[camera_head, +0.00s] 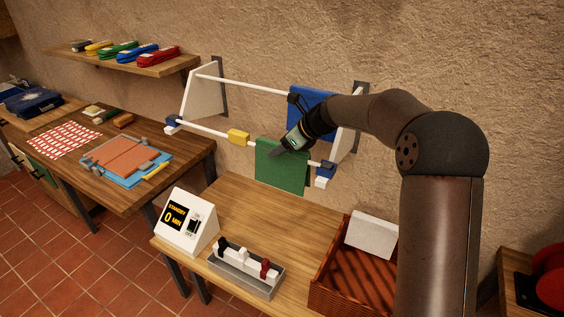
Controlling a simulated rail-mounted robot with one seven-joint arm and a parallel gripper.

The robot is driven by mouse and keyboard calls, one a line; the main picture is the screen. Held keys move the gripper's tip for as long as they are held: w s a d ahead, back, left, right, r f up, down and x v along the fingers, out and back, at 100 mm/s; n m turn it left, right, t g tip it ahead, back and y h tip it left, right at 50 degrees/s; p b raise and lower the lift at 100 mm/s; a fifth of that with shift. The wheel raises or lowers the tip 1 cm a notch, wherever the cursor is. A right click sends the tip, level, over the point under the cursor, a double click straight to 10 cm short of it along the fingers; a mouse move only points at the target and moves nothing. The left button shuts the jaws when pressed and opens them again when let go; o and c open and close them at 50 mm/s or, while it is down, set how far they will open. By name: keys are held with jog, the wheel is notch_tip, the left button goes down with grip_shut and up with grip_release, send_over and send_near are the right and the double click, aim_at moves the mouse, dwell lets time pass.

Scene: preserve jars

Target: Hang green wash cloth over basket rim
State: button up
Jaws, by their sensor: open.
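The green wash cloth (282,170) hangs flat from the front rail of the white wall rack. My gripper (277,151) is open at the cloth's upper edge, with my arm reaching in from the right. I cannot tell whether a finger touches the cloth. The red-brown basket (333,300) stands on the wooden table at the lower right, partly hidden behind my arm. A pale grey-white piece (372,234) shows at the basket's back side; I cannot tell whether it hangs over the rim.
A blue cloth (306,100) hangs on the rear rail. A yellow clip (238,137) and blue clip (327,167) sit on the front rail. A timer box (187,222) reading STANDBY and a clip tray (245,270) stand on the table (270,220), whose middle is clear.

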grip_shut()
jog(key=shift+r, duration=0.15)
notch_tip(320, 180, up, 18)
jog(key=shift+b, duration=0.4)
dwell(0.4)
